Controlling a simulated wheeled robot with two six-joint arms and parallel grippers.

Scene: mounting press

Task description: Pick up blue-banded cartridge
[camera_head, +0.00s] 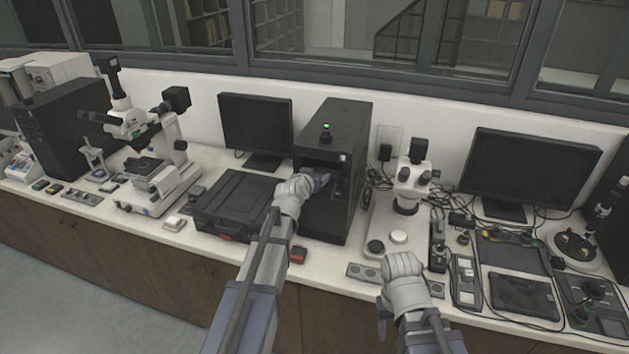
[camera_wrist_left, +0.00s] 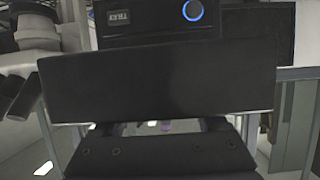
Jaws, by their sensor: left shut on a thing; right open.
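My left gripper (camera_head: 320,181) reaches into the open front bay of the black tower-like press (camera_head: 348,130). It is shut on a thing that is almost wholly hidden. In the left wrist view a small bluish-purple sliver (camera_wrist_left: 167,126) shows between the dark gripper parts; it looks like part of the blue-banded cartridge. A wide black panel (camera_wrist_left: 155,78) stands just beyond the gripper and hides what lies behind it. My right gripper (camera_head: 403,265) is open over the front of the bench, with its fingers mostly hidden by the wrist.
A black case (camera_head: 235,202) lies left of the press. A white microscope (camera_head: 408,185) and cables stand close on its right. A small red-and-black item (camera_head: 299,254) lies near the bench's front edge. Monitors stand at the back on both sides. The bench is crowded.

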